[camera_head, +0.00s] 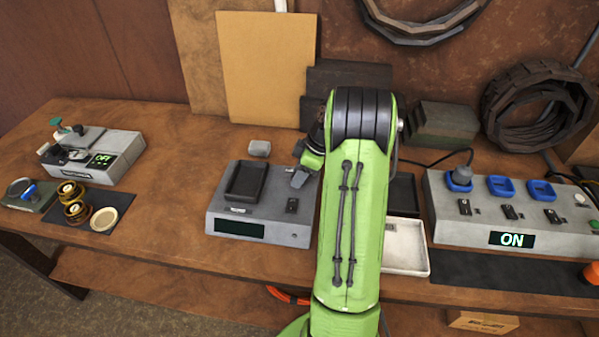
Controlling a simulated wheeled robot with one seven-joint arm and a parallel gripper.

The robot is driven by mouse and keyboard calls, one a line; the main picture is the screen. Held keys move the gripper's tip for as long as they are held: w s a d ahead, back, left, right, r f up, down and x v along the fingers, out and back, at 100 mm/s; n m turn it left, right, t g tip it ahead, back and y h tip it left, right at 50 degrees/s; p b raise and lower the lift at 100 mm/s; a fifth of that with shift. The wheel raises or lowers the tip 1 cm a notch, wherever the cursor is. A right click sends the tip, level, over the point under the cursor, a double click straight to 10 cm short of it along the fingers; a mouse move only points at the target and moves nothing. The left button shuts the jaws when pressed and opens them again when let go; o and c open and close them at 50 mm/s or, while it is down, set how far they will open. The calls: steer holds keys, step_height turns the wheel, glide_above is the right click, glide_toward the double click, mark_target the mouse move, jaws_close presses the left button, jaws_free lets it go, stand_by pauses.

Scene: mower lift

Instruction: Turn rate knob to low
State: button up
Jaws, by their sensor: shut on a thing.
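A grey device (262,228) with a black tray (245,181), a dark display (239,229) and a small black switch (292,205) stands on the bench, left of my green arm. My gripper (299,181) is at the back right of its top, with the fingers pointing down. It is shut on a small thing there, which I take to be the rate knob. The fingers and my arm hide that thing, so its setting cannot be read. The device's display looks blank.
A grey power box (460,238) showing ON stands at right with blue sockets and switches. A grey unit (126,150) reading OFF is at left. A white tray (407,271) lies right of my arm. A small grey block (259,148) sits behind the device. Bare bench lies left of it.

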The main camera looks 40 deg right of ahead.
stand_by(0.3)
steer(key=o, duration=1)
steer(key=p+v, duration=0.5)
steer(key=v, duration=1)
steer(key=shift+s+d+r, duration=0.1)
steer(key=shift+s+r, duration=0.15)
steer(key=shift+r, duration=0.1)
